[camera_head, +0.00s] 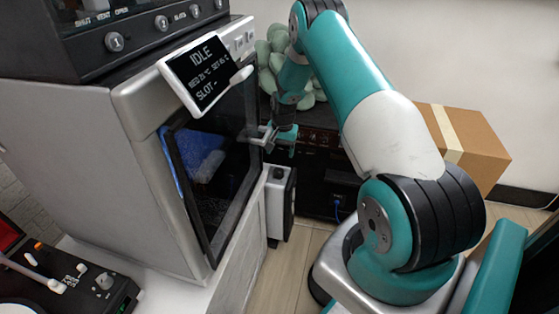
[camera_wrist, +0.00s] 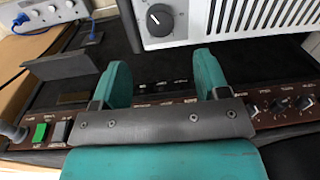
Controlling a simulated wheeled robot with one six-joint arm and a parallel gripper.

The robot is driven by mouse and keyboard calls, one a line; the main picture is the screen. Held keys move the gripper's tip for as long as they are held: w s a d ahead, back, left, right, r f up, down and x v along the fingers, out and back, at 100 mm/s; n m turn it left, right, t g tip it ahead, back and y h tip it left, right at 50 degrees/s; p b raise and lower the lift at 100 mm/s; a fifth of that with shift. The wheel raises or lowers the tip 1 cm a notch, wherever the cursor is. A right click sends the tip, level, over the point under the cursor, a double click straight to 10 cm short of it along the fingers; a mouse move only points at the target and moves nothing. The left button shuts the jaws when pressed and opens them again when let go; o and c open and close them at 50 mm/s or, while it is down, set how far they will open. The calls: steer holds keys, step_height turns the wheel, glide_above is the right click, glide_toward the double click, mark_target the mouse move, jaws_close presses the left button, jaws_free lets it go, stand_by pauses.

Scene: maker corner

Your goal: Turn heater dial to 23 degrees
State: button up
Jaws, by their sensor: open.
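A white heater (camera_wrist: 181,41) with a dark slotted grille is at the top of the wrist view. Its black round dial (camera_wrist: 159,20) has a white pointer mark toward the upper left; any degree marks are too small to read. My gripper (camera_wrist: 164,78) is open, its two teal fingers apart with nothing between them. The dial lies beyond the fingertips, apart from them. In the head view my gripper (camera_head: 272,137) is beside the printer door, above a narrow white and black unit (camera_head: 279,203) that looks like the heater.
A grey printer (camera_head: 150,135) with an IDLE screen (camera_head: 205,75) and dark glass door stands close left of my gripper. A dark bench unit (camera_head: 318,170) with a row of knobs is behind it. A cardboard box (camera_head: 468,140) is at right. Bare floor shows below the heater.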

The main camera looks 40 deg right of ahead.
step_height(320, 180, up, 8)
steer(key=p, duration=0.1)
steer(key=shift+s+d, duration=0.15)
stand_by(0.5)
